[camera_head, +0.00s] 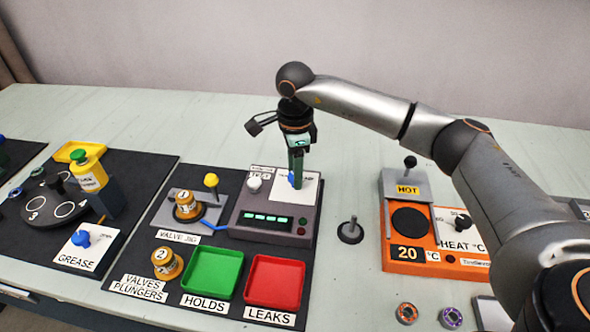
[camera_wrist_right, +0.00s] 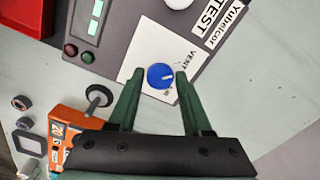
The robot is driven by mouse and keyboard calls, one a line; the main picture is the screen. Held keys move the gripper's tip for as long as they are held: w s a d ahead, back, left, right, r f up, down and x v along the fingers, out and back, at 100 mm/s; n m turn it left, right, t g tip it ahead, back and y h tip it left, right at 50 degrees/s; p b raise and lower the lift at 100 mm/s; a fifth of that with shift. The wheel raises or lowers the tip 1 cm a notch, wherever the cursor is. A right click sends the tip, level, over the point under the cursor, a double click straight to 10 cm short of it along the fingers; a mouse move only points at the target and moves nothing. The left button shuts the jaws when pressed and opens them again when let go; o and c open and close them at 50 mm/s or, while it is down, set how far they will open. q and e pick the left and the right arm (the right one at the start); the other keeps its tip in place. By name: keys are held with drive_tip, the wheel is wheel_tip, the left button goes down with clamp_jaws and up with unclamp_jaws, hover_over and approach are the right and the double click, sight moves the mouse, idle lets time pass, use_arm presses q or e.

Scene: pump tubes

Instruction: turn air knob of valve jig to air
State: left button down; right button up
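The air knob (camera_wrist_right: 160,76) is a round blue knob on a white plate (camera_wrist_right: 140,50) marked VENT, with a partly hidden label near the right finger. The plate is on the grey valve jig box (camera_head: 250,226), which has a green display. In the head view the knob (camera_head: 291,178) is mostly hidden by my right gripper (camera_head: 296,180), which points down over it. In the right wrist view the green fingers (camera_wrist_right: 160,74) are open, one on each side of the knob, with small gaps. A pale mark shows on the knob; its exact setting is unclear. My left gripper is not in view.
A white knob (camera_head: 254,184), a yellow-tipped lever (camera_head: 211,181) and a brass valve (camera_head: 187,206) are left of the gripper. Green (camera_head: 212,273) and red (camera_head: 274,281) trays lie in front. An orange heater (camera_head: 410,252) stands right. Bare table lies behind.

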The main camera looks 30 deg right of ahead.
clamp_jaws()
